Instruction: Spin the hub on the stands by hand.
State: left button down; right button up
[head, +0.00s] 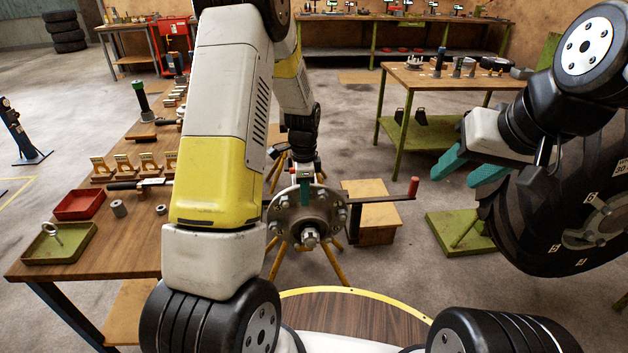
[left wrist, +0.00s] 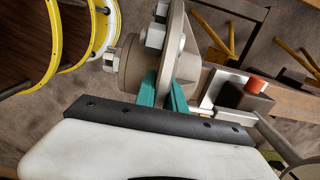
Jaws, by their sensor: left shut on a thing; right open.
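The hub (head: 292,216) is a round grey metal flange with studs around a central spindle. It sits above yellow stand legs (head: 334,262) in the middle of the head view. My left gripper (head: 305,190) reaches down to the hub's upper rim from above. In the left wrist view its teal fingers (left wrist: 164,90) are shut on the rim of the hub (left wrist: 142,62), one on each side of the flange. My right gripper (head: 468,168) is open and empty, with teal fingers spread apart, to the right and well clear of the hub.
A large tyre (head: 535,225) stands at the right, close to my right gripper. A dark bar with a red-ended handle (head: 413,187) extends right of the hub, by a wooden box (head: 378,235). A workbench (head: 130,235) with red and green trays is on the left.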

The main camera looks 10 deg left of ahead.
aim_at(331, 201)
pick_arm(q)
jog(key=shift+w+d, duration=0.1)
jog(key=shift+d, duration=0.05)
dwell(0.7)
jog(key=shift+w+d+g+y, duration=0.15)
jog(key=shift+d+y, duration=0.25)
jog(key=shift+y, duration=0.15)
jog(key=shift+w+d+g+y, duration=0.15)
jog(key=shift+d+y, duration=0.2)
jog(key=shift+y, duration=0.2)
jog(key=shift+w+d+f+g+y, duration=0.15)
jog(key=shift+d+g+y, duration=0.05)
jog(key=shift+d+y, duration=0.5)
jog(key=shift+w+d+f+g+y, duration=0.2)
jog(key=shift+d+y, duration=0.35)
jog(key=shift+y, duration=0.25)
jog(key=shift+w+d+f+g+y, duration=0.1)
jog(key=shift+d+f+g+y, duration=0.15)
jog(key=shift+d+y, duration=0.35)
jog(key=shift+w+d+f+g+y, duration=0.1)
jog(key=shift+d+f+g+y, duration=0.2)
jog(key=shift+y, duration=0.5)
jog(key=shift+w+d+f+g+y, duration=0.25)
jog(key=shift+d+f+y, duration=0.4)
jog(key=shift+y, duration=0.45)
jog(key=shift+d, duration=0.1)
jog(key=c, duration=1.7)
grip_release()
